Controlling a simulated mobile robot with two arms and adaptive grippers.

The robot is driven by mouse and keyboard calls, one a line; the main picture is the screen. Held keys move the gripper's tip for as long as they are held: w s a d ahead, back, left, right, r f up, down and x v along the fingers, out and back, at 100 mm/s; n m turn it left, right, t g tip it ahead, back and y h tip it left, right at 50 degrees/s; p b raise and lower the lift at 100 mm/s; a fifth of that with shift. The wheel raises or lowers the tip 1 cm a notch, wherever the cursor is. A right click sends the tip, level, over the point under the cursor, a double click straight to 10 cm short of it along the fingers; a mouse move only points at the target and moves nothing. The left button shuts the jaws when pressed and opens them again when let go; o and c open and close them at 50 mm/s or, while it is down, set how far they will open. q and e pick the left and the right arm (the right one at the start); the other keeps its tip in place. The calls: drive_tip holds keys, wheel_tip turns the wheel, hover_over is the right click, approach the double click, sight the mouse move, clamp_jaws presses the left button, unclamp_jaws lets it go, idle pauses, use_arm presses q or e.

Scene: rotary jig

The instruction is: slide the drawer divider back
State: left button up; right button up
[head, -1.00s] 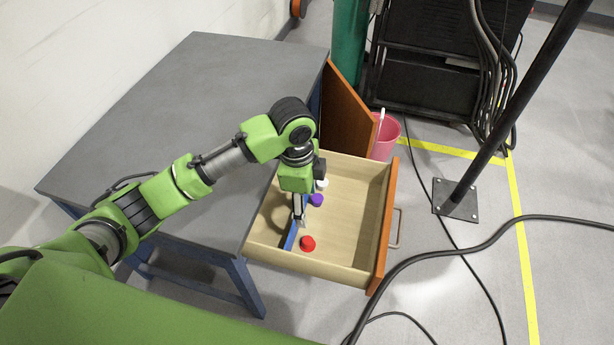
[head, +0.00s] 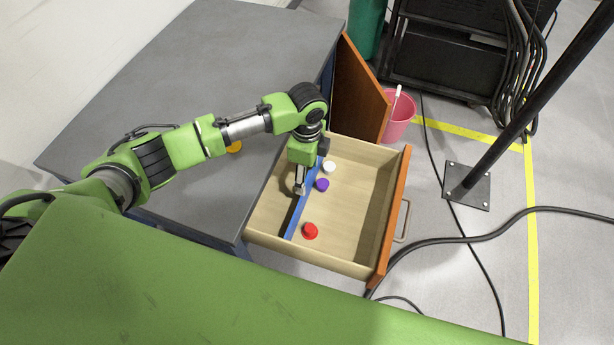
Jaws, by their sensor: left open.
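A blue divider (head: 299,217) stands across the pulled-out wooden drawer (head: 345,257), running from its back wall to its front wall in the picture. My left gripper (head: 299,191) is open and points down into the drawer at the divider's left side, near its middle. I cannot tell whether a finger touches the divider; the gripper and wrist hide part of its upper stretch. A red cap (head: 311,231), a purple cap (head: 322,184) and a white cap (head: 329,167) lie right of the divider. My right gripper is not in view.
The drawer sits at the right side of a grey table (head: 190,75). A yellow object (head: 234,146) is on the tabletop, partly behind my arm. An open wooden door (head: 358,95) stands behind the drawer. A pink bucket (head: 398,120), black cables and a black post (head: 520,115) are right.

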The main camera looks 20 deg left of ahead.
use_arm(q)
drive_tip(key=shift+f, duration=1.25)
drive_tip(key=c, duration=1.6)
drive_tip(key=shift+a+r, duration=0.1)
drive_tip(key=shift+a, duration=0.3)
drive_tip(key=a+p, duration=0.2)
drive_tip(key=a, duration=0.4)
drive_tip(key=shift+w+p, duration=0.15)
drive_tip(key=shift+p, duration=0.2)
drive_tip(key=o, duration=1.6)
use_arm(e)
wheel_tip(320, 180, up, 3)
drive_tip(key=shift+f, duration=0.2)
